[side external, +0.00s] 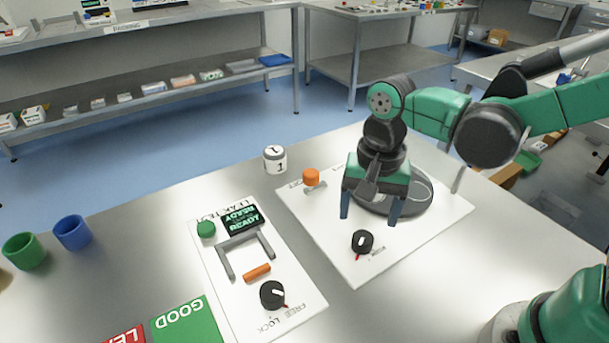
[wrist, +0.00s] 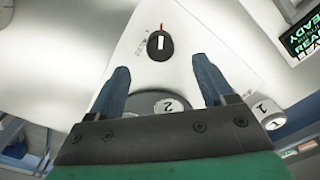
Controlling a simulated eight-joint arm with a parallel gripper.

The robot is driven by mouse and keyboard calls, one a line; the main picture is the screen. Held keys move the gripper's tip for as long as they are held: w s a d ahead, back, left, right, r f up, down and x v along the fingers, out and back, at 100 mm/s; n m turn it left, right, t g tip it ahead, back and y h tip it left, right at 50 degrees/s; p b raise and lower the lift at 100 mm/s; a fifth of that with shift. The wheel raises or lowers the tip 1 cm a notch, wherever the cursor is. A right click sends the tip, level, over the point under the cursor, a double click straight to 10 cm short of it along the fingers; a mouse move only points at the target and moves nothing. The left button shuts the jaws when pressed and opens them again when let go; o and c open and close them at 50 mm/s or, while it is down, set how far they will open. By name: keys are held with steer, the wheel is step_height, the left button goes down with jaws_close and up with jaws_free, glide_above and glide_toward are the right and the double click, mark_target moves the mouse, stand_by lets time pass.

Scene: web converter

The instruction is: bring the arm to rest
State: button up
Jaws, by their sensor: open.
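My gripper (side external: 369,214) is open and empty. It hangs in the air above the right white panel (side external: 330,245), fingers pointing down, in front of the round dark fixture (side external: 424,194). In the wrist view the two blue fingers (wrist: 160,66) are spread apart with nothing between their tips. A black knob with a red pointer (side external: 362,241) is on the panel below; it also shows in the wrist view (wrist: 160,45). Behind the fingers in the wrist view is a dark round part with a white disc marked 2 (wrist: 171,105).
A white and grey cylinder marked 1 (side external: 275,159) stands behind the panels. An orange knob (side external: 311,177) is left of my gripper. The leak-test panel (side external: 297,308) has a READY screen (side external: 241,220). Green (side external: 24,251) and blue (side external: 72,233) cups stand at left, near a green GOOD pad (side external: 187,323).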

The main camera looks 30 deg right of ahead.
steer(key=d+r+n+t, duration=0.5)
steer(key=d+n+t, duration=0.2)
steer(key=n, duration=0.2)
steer(key=shift+s+r, duration=0.2)
steer(key=shift+r, duration=0.2)
